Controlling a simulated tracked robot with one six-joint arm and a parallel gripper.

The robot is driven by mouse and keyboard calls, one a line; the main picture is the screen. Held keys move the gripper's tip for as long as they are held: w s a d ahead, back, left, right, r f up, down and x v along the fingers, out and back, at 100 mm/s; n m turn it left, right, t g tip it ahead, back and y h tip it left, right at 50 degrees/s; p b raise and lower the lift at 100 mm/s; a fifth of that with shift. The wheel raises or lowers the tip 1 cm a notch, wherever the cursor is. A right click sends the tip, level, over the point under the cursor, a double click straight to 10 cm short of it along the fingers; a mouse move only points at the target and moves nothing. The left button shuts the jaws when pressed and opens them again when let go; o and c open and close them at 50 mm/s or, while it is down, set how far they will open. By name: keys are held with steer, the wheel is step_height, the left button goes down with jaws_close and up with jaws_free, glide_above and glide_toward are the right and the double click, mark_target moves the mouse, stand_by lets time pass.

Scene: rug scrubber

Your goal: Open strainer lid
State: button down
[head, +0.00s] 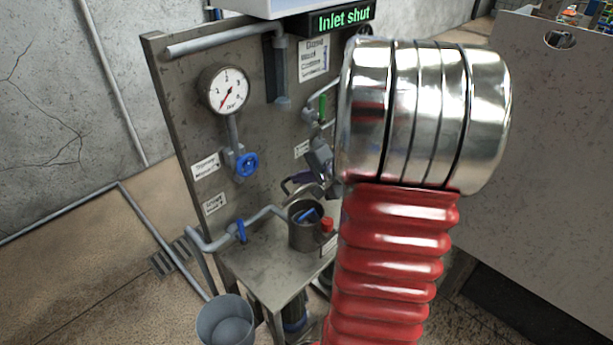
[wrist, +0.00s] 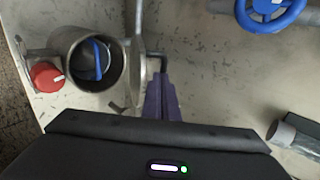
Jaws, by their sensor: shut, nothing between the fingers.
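The strainer is a grey metal pot (head: 304,232) on the bench shelf, and its mouth is uncovered. In the wrist view the strainer (wrist: 70,52) shows a blue handle (wrist: 97,58) inside. The lid (wrist: 137,55) stands raised, seen nearly edge-on at the right side of the mouth. My gripper (wrist: 161,78) has its purple fingers shut and empty, close to the lid's outer side with its metal handle. I cannot tell whether they touch. In the head view the gripper sits behind the pot, partly hidden by my arm.
A red knob (wrist: 46,76) sits beside the strainer. A blue-handled valve (head: 241,231) is on the pipe left of it. A blue wheel (head: 247,164) and a gauge (head: 229,90) are on the panel. A sign (head: 344,19) reads "Inlet shut". A bucket (head: 226,322) stands at lower left.

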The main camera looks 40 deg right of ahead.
steer(key=shift+w+f, duration=0.15)
steer(key=shift+d, duration=0.1)
stand_by(0.3)
steer(key=shift+w, duration=0.3)
